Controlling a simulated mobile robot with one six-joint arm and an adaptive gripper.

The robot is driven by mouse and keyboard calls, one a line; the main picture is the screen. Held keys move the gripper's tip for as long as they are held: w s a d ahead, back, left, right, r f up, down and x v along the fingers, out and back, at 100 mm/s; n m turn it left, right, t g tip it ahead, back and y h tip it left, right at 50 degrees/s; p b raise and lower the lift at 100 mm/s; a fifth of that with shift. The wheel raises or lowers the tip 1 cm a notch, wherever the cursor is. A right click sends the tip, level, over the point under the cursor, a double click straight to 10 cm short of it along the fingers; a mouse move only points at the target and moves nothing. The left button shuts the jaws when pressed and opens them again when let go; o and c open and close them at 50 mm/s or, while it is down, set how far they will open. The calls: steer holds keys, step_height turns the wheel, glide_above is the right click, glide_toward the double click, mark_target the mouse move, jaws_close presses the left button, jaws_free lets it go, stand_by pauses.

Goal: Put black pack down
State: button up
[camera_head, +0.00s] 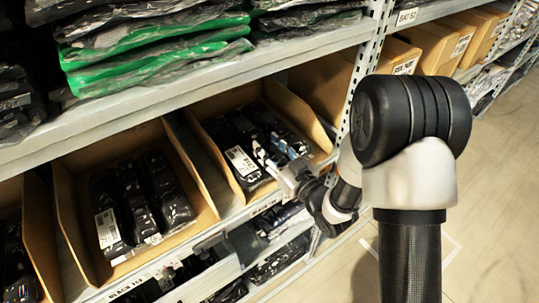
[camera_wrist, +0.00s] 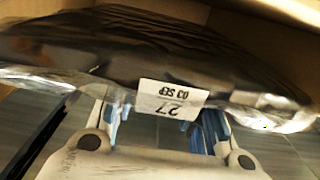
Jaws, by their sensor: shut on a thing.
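A black pack in glossy clear wrap (camera_wrist: 110,52) with a white label fills the upper part of the wrist view. My gripper (camera_wrist: 165,118) is shut on its near edge, with a blue-padded finger at each side below the label. In the head view my gripper (camera_head: 283,164) reaches into an open cardboard bin (camera_head: 205,138) on the middle shelf. Black packs with white labels (camera_head: 240,160) stand in this bin beside the gripper. Which one is the held pack is hard to tell in the head view, and whether it touches the bin floor is unclear.
A cardboard bin to the left (camera_head: 75,225) holds several black packs. Cardboard dividers stand close on both sides of the gripper. The shelf above (camera_head: 200,88) carries green and black packs. A metal upright (camera_head: 372,45) stands right of the bin.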

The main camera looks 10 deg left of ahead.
step_height(320, 180, down, 2)
steer(key=shift+w, duration=0.1)
steer(key=shift+r, duration=0.1)
steer(key=shift+f+b, duration=0.35)
steer(key=shift+b, duration=0.25)
steer(key=shift+f+b, duration=0.3)
steer(key=shift+b, duration=0.05)
steer(key=o, duration=1.2)
